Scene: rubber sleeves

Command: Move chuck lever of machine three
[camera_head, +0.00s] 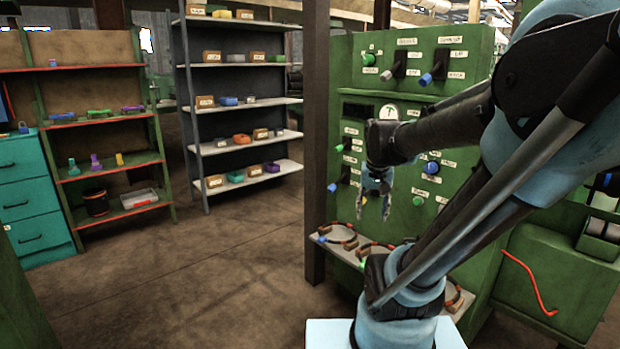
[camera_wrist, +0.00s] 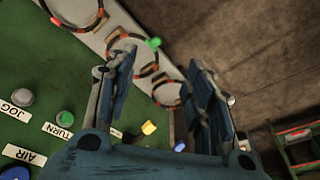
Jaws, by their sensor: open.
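A green machine panel (camera_head: 345,75) stands right of centre in the head view, with small white labels, buttons and levers. A black lever with a pale tip (camera_head: 387,75) and a black lever with a blue tip (camera_head: 427,78) sit near its top. Labels are too small to read there, so I cannot tell which is the chuck lever. My gripper (camera_head: 374,200) points down in front of the lower panel, open and empty. In the wrist view my gripper's (camera_wrist: 160,100) fingers are spread, with a yellow knob (camera_wrist: 149,128) seen between them. My arm hides part of the panel.
A ledge (camera_wrist: 112,14) with several ring-shaped parts (camera_wrist: 122,50) runs below the panel. Buttons labelled JOG, TURN and AIR lie left in the wrist view. A brown post (camera_head: 317,150) stands left of the panel. Shelves (camera_head: 240,145) stand farther left, with open floor (camera_head: 240,270) before them.

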